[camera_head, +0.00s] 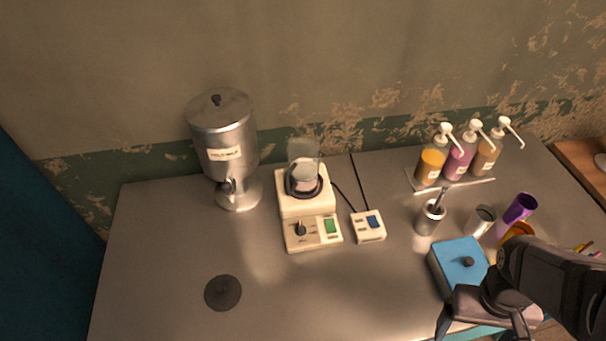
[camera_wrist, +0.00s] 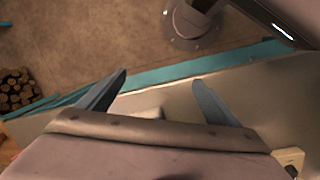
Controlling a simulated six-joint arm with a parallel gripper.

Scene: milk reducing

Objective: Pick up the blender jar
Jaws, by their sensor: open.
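The blender jar (camera_head: 304,165) is a clear vessel with pale contents. It stands upright on the cream blender base (camera_head: 310,225), which has a knob and a green screen, near the middle of the counter in the head view. My gripper (camera_head: 482,328) is at the lower right of the head view, over the counter's front edge and well away from the jar. In the wrist view my gripper (camera_wrist: 160,85) has its two fingers spread wide with nothing between them. The jar does not show in the wrist view.
A metal dispenser (camera_head: 222,145) stands left of the blender. Pump bottles (camera_head: 460,155), a metal cup with utensils (camera_head: 430,217) and a blue box (camera_head: 456,262) stand farther right. The left front counter is mostly clear.

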